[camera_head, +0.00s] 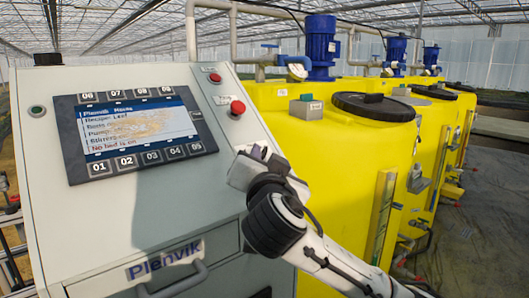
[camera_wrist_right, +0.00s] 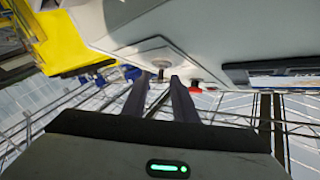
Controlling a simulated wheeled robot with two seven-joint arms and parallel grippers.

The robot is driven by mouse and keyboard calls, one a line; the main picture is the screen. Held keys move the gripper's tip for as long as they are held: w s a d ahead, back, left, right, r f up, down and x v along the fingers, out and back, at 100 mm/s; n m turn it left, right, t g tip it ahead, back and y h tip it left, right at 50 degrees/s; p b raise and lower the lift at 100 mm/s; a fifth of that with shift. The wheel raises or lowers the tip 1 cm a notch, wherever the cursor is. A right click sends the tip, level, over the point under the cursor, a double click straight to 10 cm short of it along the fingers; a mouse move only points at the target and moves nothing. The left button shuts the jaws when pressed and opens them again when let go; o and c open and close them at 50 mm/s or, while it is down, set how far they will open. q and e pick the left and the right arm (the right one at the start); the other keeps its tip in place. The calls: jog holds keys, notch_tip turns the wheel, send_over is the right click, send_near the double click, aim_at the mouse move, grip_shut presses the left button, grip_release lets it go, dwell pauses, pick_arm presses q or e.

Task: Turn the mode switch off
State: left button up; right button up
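The grey control cabinet (camera_head: 130,215) faces me, with its sloping panel on the left of the head view. My right gripper (camera_head: 246,163) is at the panel's right edge, below the red mushroom button (camera_head: 237,107). The gripper hides the panel there in the head view. My left gripper is not in view.
A screen (camera_head: 128,129) with numbered keys is on the panel's left. A smaller red button (camera_head: 215,77) is above the mushroom button. A drawer-like handle (camera_head: 172,284) sticks out below. Yellow tanks (camera_head: 340,150) with blue motors (camera_head: 321,46) stand close on the right.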

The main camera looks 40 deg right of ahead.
jog(key=shift+w+d, duration=0.35)
jog(key=shift+w, duration=0.2)
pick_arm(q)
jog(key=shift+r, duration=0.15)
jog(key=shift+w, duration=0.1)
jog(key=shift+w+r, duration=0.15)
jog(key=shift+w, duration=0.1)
pick_arm(e)
grip_shut()
jog(key=shift+f, duration=0.15)
